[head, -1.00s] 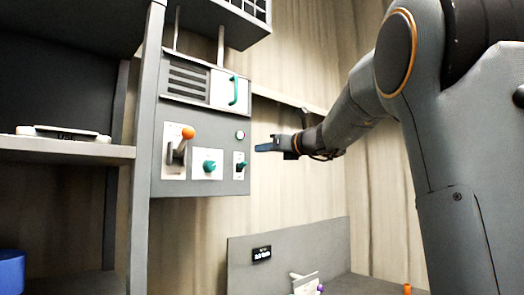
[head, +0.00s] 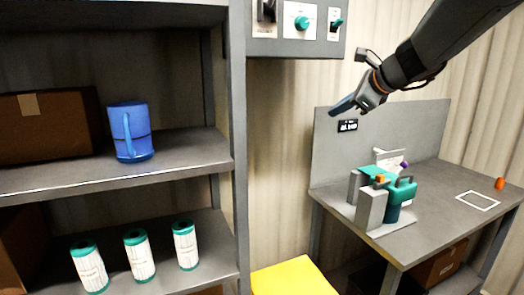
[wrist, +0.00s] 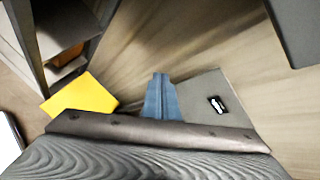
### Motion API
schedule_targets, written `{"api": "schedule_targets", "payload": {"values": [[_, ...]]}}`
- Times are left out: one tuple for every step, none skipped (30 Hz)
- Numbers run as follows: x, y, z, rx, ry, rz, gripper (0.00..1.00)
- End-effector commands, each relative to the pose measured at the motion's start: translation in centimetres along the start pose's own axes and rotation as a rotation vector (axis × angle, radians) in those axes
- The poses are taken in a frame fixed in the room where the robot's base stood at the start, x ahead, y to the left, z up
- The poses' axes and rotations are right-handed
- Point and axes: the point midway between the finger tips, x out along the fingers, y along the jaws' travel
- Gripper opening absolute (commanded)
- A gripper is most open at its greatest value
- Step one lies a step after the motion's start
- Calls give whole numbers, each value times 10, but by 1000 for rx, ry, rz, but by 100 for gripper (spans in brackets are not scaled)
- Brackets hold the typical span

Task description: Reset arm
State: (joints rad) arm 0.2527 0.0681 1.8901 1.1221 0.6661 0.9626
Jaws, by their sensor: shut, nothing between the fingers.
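My gripper (head: 343,106) is in the upper right of the head view, in the air in front of the grey upright panel (head: 408,128) at the back of the workbench. Its blue fingers are together with nothing between them, and they point left and downward. In the wrist view the shut fingers (wrist: 161,82) show at the centre, beside the panel with its small black label (wrist: 217,105). My arm comes in from the top right and touches nothing that I can see.
A control panel (head: 325,45) hangs above. A green and grey device (head: 372,205) stands on the workbench (head: 447,214), with an orange piece (head: 499,183) at right. At left, a shelf (head: 190,152) holds a blue jug (head: 131,133) and, lower, several white cartridges (head: 139,256). A yellow surface (head: 293,279) lies between.

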Motion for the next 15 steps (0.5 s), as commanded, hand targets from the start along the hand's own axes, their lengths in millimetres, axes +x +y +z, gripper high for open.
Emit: {"api": "schedule_targets", "payload": {"values": [[12, 31, -17, -89, 41, 54, 0], [18, 49, -27, -151, 65, 88, 0], [24, 73, -41, -235, 94, 134, 0], [27, 91, -51, -302, 114, 171, 0], [30, 108, -61, -369, 132, 208, 0], [34, 133, -75, -460, 152, 261, 0], [36, 150, -85, -532, 164, 301, 0], [37, 168, -96, -606, 175, 343, 0], [37, 193, -110, -705, 184, 402, 0], [37, 211, -120, -784, 188, 447, 0], [36, 229, -130, -862, 189, 493, 0], [34, 253, -144, -972, 184, 558, 0], [32, 270, -155, -1054, 178, 605, 0], [29, 287, -165, -1137, 167, 653, 0], [25, 309, -178, -1245, 148, 716, 0]]}}
